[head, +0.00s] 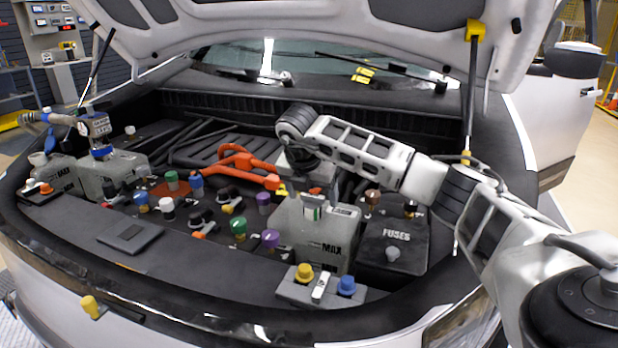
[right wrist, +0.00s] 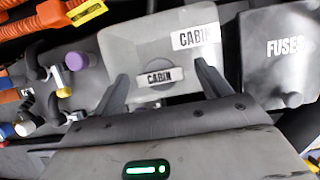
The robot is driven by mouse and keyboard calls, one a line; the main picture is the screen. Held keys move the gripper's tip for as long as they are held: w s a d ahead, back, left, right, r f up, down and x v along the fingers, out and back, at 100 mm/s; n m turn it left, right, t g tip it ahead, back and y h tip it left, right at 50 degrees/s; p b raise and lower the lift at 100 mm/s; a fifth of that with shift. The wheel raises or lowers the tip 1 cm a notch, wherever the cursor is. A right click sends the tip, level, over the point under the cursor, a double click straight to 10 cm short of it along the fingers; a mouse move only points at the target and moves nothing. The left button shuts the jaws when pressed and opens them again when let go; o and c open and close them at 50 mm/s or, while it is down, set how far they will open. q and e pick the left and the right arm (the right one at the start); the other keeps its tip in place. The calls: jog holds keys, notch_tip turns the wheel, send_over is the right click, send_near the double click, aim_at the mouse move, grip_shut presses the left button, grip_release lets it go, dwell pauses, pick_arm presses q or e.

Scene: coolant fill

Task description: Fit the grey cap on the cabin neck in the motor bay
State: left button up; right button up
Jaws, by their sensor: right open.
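The grey cap (right wrist: 161,79), with a bar labelled CABIN, shows in the right wrist view over the top of the pale cabin tank (right wrist: 150,45). It appears to sit at the neck, which it hides; I cannot tell how firmly it is seated. My right gripper (right wrist: 161,70) is open, with one finger on each side of the cap and visible gaps between. In the head view the cabin tank (head: 312,240) stands at the front centre of the bay, and my right gripper is above it, mostly hidden by its own wrist.
A fuse box (head: 405,235) stands right of the cabin tank. Several coloured caps and an orange cable (head: 240,160) lie to the left. The raised hood (head: 290,15) overhangs the bay.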

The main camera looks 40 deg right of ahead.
jog(key=shift+x, duration=0.75)
jog(key=c, duration=1)
jog(key=shift+o, duration=0.9)
jog(key=shift+c, duration=0.3)
jog(key=shift+m+g+p, duration=0.3)
jog(key=shift+m+g, duration=0.3)
jog(key=shift+m, duration=1)
